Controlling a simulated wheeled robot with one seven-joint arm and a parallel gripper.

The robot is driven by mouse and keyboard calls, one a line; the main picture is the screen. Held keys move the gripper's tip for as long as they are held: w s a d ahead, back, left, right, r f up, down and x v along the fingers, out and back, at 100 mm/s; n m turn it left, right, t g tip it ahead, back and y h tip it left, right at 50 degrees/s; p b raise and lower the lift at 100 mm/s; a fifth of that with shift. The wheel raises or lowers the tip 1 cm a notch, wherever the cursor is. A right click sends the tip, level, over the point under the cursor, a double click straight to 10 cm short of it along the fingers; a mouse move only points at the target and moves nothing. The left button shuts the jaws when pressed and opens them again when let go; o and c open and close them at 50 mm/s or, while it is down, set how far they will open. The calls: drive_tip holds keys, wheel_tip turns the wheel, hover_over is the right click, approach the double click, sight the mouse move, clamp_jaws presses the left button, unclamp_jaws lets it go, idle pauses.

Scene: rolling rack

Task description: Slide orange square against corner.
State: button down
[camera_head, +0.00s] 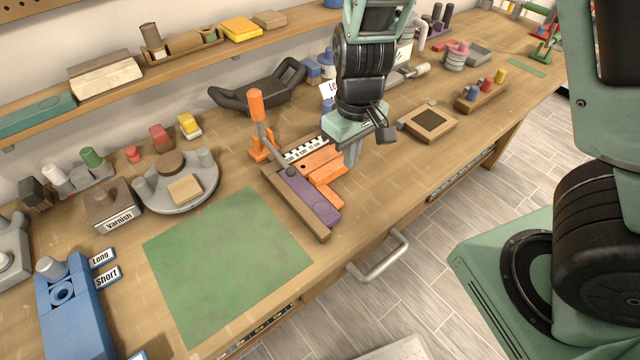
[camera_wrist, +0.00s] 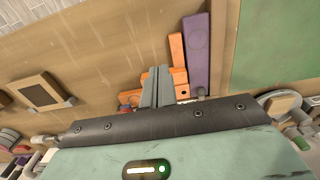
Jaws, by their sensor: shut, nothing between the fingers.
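The orange square (camera_head: 322,163) looks L-shaped and lies flat on the workbench, beside a purple block (camera_head: 308,200). In the wrist view, one orange arm (camera_wrist: 176,55) runs alongside the purple block (camera_wrist: 197,50). A wooden corner fence (camera_head: 296,205) borders the purple block on its left. My gripper (camera_head: 351,156) is shut and empty, pointing down at the right side of the orange square. In the wrist view its fingertips (camera_wrist: 158,72) are close beside the orange pieces. I cannot tell whether they touch. My gripper body hides part of the square there.
An orange-handled toggle clamp (camera_head: 257,110) and a black-and-white ruler (camera_head: 304,150) stand behind the square. A green mat (camera_head: 228,262) lies left, a framed wooden block (camera_head: 430,121) right. Bare bench lies in front of the gripper, up to the front edge with a metal handle (camera_head: 380,258).

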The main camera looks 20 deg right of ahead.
sight(330, 172)
wheel_tip(330, 172, down, 10)
drive_tip(key=shift+f+b, duration=0.2)
drive_tip(key=shift+b, duration=0.7)
drive_tip(key=shift+w+a+r+p, duration=0.25)
drive_tip(key=shift+w+p, duration=0.25)
drive_tip(key=shift+w, duration=0.15)
drive_tip(key=shift+w+a+r+p, duration=0.15)
drive_tip(key=shift+w+a+p, duration=0.05)
drive_tip(key=shift+w+p, duration=0.35)
drive_tip(key=shift+w+a+f, duration=0.15)
drive_tip(key=shift+w, duration=0.6)
drive_tip(key=shift+w+a+p, duration=0.3)
drive_tip(key=shift+w+p, duration=0.2)
drive_tip(key=shift+w, duration=0.4)
